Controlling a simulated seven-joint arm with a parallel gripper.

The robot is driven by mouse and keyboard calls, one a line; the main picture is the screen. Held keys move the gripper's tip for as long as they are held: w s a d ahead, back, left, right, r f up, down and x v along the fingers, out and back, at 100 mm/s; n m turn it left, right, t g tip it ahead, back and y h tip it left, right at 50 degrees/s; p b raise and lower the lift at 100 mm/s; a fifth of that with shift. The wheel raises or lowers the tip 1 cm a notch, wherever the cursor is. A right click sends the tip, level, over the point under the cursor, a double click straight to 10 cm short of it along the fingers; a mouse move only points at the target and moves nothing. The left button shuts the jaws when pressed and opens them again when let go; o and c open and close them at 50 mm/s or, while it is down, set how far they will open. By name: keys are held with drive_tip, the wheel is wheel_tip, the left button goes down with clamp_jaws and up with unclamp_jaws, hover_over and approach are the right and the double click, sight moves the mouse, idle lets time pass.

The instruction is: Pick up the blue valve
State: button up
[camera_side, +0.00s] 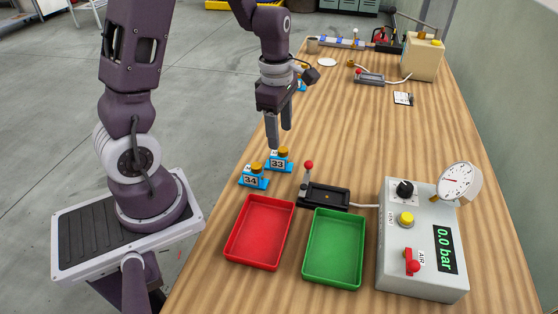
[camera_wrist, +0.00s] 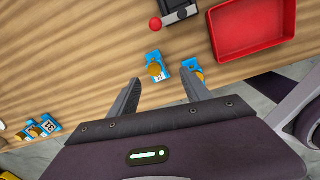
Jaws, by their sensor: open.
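Two blue valves with orange-brown knobs stand near the left table edge in the side view: the blue valve labelled 33 (camera_side: 279,165) and the blue valve labelled 34 (camera_side: 250,182). My gripper (camera_side: 280,138) is open and empty, just above valve 33, fingers pointing down. In the wrist view, valve 33 (camera_wrist: 154,59) appears between and beyond the open fingertips of my gripper (camera_wrist: 162,77). Valve 34 (camera_wrist: 188,65) is beside the right finger, partly hidden by it. Several other blue valves (camera_wrist: 50,122) show at lower left in the wrist view.
An empty red tray (camera_side: 260,230) and an empty green tray (camera_side: 334,246) lie in front. A black lever box (camera_side: 329,197) with a red knob stands close to valve 33. A grey gauge box (camera_side: 398,262) reading 0.0 bar is at right. The wooden table's middle (camera_side: 360,135) is clear.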

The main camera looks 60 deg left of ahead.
sight(280, 156)
drive_tip(key=f, duration=0.1)
drive_tip(key=a+f+n, duration=0.1)
drive_tip(key=f+n, duration=0.1)
drive_tip(key=shift+a+f+g, duration=0.2)
drive_tip(key=shift+a+g, duration=0.1)
drive_tip(key=shift+a, duration=0.05)
drive_tip(key=f, duration=0.6)
drive_tip(key=shift+w+d+f, duration=0.25)
drive_tip(key=shift+w, duration=0.05)
clamp_jaws()
